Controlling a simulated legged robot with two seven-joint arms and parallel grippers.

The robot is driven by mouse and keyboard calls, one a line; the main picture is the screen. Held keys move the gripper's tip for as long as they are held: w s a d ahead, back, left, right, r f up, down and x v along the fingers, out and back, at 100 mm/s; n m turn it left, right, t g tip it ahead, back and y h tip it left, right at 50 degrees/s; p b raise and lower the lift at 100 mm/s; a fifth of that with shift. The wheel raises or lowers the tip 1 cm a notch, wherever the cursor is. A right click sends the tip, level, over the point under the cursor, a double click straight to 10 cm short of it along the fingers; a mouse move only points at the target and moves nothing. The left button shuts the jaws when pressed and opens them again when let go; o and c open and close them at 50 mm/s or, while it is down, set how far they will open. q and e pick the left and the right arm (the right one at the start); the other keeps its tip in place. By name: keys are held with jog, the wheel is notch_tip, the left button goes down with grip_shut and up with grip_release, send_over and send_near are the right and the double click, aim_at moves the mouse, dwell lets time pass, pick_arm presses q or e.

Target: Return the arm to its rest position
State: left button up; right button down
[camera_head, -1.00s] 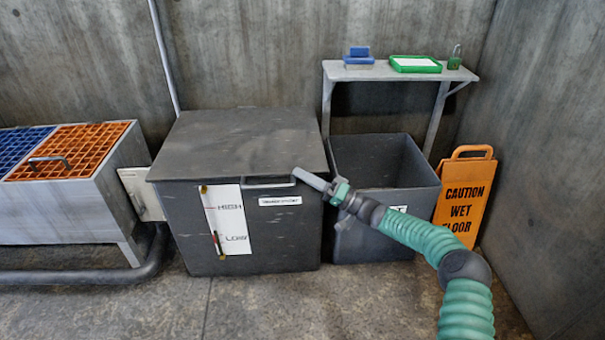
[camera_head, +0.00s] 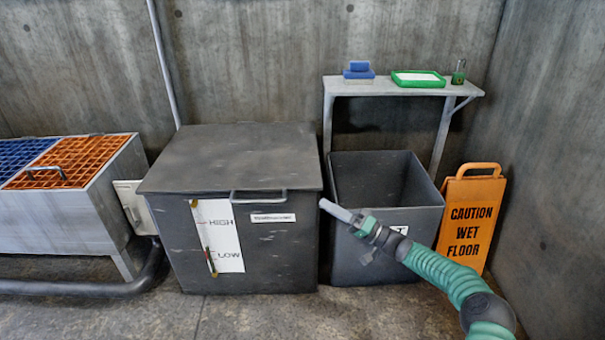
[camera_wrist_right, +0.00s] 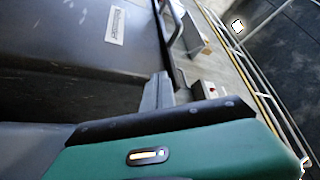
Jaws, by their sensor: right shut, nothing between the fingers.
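My right arm (camera_head: 440,270), in a green ribbed sleeve, comes in from the lower right. My right gripper (camera_head: 326,205) is shut and empty. In the head view it shows in front of the gap between the closed grey compactor box and the open grey bin, apart from the lid handle (camera_head: 258,197). The compactor box (camera_head: 280,255) has its lid (camera_head: 235,155) down and a HIGH/LOW gauge (camera_head: 218,236) on its front. In the right wrist view the gripper fingers (camera_wrist_right: 158,92) show near the dark box side (camera_wrist_right: 70,60). My left gripper is not in view.
The open grey bin (camera_head: 430,225) stands right of the box. An orange wet-floor sign (camera_head: 470,222) is at the right wall. A shelf (camera_head: 385,88) holds a blue item (camera_head: 358,69), a green tray (camera_head: 418,84) and a small green object (camera_head: 459,76). The floor (camera_head: 300,315) in front is clear.

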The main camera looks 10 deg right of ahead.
jog(key=s+a+n+g+h+p, duration=0.1)
jog(key=s+a+g+p, duration=0.25)
jog(key=a, duration=0.45)
jog(key=s+a+n+g+h+p, duration=0.1)
jog(key=s+a+n+g+p, duration=0.15)
jog(key=s+a+g, duration=0.4)
jog(key=s+a+f+g+h+p, duration=0.1)
jog(key=s+a+g+h+p, duration=0.2)
jog(key=s+h+p, duration=0.55)
jog(key=s+d+r+m+t+h+p, duration=0.1)
jog(key=s+d+r+h+p, duration=0.3)
jog(key=s+d+r, duration=0.4)
jog(key=s+d+r+m+t+h+p, duration=0.15)
jog(key=s+d+r+h+p, duration=0.35)
jog(key=s, duration=0.6)
notch_tip(320, 180, up, 35)
jog(key=d+y+p, duration=0.1)
jog(key=y+p, duration=0.1)
jog(key=p, duration=3.4)
jog(key=shift+w, duration=0.2)
jog(key=shift+d+r, duration=0.1)
